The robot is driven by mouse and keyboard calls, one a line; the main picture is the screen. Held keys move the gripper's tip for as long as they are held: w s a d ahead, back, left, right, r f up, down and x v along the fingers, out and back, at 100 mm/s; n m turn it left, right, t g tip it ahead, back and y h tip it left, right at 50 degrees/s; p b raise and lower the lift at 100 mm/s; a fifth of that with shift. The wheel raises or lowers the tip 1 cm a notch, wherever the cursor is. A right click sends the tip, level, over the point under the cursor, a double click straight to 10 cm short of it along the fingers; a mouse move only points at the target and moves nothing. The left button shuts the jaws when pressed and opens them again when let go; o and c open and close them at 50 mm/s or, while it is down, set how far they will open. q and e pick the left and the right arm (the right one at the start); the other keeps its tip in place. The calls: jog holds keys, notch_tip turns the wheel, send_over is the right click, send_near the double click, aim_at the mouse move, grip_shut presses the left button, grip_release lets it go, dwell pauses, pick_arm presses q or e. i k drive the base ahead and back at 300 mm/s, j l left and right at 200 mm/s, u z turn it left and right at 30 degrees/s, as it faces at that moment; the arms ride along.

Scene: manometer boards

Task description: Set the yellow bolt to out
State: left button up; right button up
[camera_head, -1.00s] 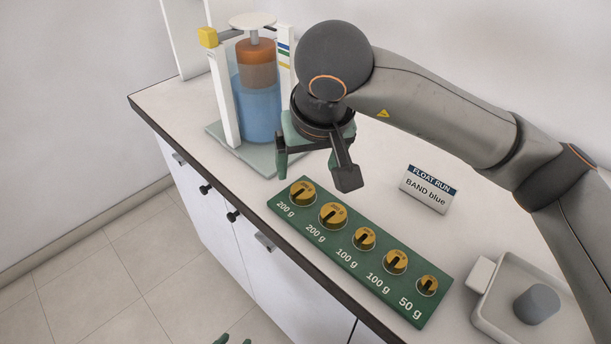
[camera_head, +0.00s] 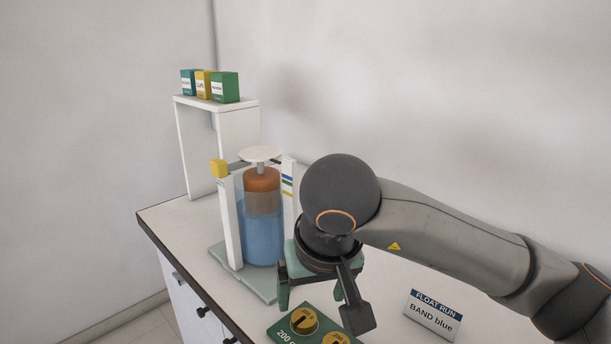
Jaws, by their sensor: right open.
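The yellow bolt (camera_head: 218,168) is a small yellow block at the top of the left white post of the float stand. A dark rod runs from it toward the cylinder; whether it is in or out I cannot tell. The stand holds a clear cylinder of blue liquid (camera_head: 262,238) with an orange-brown float (camera_head: 263,181) and a white pan (camera_head: 260,154) on top. My right gripper (camera_head: 312,293) points down in front and to the right of the stand, open and empty, apart from the bolt. My left gripper is out of view.
A white shelf (camera_head: 240,124) with teal, yellow and green boxes (camera_head: 225,87) stands behind the stand. A green weight board (camera_head: 284,330) with brass weights lies below my right gripper, mostly cut off. A "FLOAT RUN, BAND blue" sign (camera_head: 433,313) stands at right.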

aim_at(220, 169)
jog(key=k, duration=0.95)
